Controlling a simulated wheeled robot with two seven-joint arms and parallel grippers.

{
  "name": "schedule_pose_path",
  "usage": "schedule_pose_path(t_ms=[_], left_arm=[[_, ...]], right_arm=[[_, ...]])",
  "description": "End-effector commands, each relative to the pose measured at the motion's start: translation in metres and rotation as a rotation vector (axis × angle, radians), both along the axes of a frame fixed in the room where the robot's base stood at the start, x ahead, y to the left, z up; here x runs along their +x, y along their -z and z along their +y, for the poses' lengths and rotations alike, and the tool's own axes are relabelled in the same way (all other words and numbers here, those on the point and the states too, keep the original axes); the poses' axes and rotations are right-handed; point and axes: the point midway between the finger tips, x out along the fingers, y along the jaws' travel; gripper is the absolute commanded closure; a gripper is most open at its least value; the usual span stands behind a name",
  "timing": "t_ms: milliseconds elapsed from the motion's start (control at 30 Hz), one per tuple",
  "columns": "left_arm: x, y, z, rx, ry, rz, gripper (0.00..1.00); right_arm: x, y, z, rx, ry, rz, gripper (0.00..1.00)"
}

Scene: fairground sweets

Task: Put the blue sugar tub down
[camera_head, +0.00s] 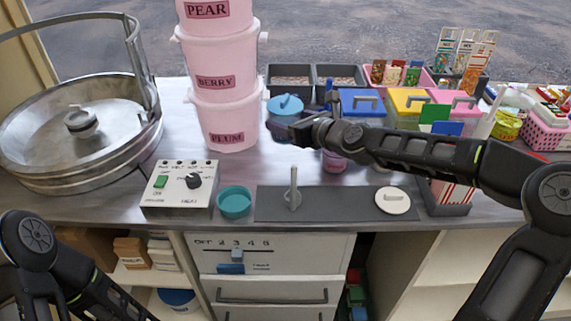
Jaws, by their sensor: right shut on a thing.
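The blue sugar tub (285,104) is round with a blue lid and a small handle on top. It is right of the stacked pink buckets, and its lower side is partly hidden by my right gripper (296,131). My right gripper reaches in from the right and is shut on the tub's side. The tub looks upright. I cannot tell whether its base touches the counter (240,170). My left arm shows at the lower left, but its gripper is out of view.
Pink buckets (222,70) and a round metal pan (70,130) stand left. Lidded blue (362,98), yellow (408,98) and pink boxes stand behind my arm. A control box (180,188), teal bowl (234,201) and dark mat (335,205) line the front. Bare counter lies between.

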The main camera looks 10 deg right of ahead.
Motion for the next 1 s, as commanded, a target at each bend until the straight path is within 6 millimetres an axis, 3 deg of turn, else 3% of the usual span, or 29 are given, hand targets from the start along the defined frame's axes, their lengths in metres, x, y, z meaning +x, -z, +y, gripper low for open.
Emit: schedule_pose_path(t_ms=[133,433,833,1000], left_arm=[[0.000,0.000,0.000,0.000,0.000,0.000,1.00],[0.000,0.000,0.000,0.000,0.000,0.000,1.00],[0.000,0.000,0.000,0.000,0.000,0.000,1.00],[0.000,-0.001,0.000,0.000,0.000,0.000,1.00]], right_arm=[[0.001,0.010,0.000,0.002,0.000,-0.001,0.63],[0.001,0.055,0.001,0.002,0.000,-0.003,0.63],[0.001,0.061,0.000,0.000,0.001,-0.004,0.63],[0.000,0.080,0.001,0.002,-0.001,-0.002,0.63]])
